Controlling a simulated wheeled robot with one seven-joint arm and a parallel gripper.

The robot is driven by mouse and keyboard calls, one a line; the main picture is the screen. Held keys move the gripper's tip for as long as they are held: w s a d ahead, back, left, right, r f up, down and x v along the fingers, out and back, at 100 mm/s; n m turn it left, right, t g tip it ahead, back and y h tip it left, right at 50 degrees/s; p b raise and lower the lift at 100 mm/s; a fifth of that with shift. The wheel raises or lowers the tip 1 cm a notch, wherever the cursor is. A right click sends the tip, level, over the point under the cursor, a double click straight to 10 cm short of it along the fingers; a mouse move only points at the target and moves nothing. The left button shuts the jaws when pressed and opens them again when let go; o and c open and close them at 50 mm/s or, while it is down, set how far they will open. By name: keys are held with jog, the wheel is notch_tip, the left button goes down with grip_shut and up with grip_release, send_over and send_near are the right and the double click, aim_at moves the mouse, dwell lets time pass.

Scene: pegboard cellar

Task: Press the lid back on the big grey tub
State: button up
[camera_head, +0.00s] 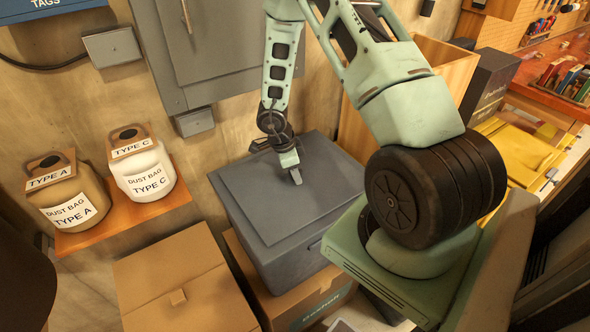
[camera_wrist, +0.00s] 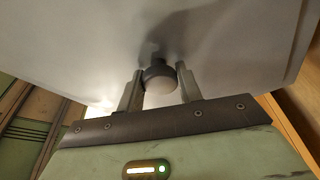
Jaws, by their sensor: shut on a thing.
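The big grey tub (camera_head: 285,261) stands on a cardboard box by the wall. Its flat grey lid (camera_head: 252,195) lies over the top of the tub. I cannot tell whether the lid is fully seated along every edge. My gripper (camera_head: 296,178) is over the middle of the lid, pointing down. In the wrist view the gripper (camera_wrist: 158,80) has its two fingers on either side of a round dark knob (camera_wrist: 159,72) on the lid (camera_wrist: 90,45), shut on it. In the head view the knob is hidden behind the gripper.
A closed cardboard box (camera_head: 185,285) stands left of the tub, and another box (camera_head: 305,310) is under it. A wooden shelf (camera_head: 120,215) holds two labelled dust bag containers. A grey wall cabinet (camera_head: 215,50) hangs behind. A wooden panel (camera_head: 445,62) rises to the right.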

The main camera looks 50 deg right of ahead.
dwell(0.4)
jog(key=o, duration=1.7)
jog(key=shift+r+p, duration=3.55)
jog(key=shift+p, duration=0.6)
grip_shut()
jog(key=shift+f, duration=0.1)
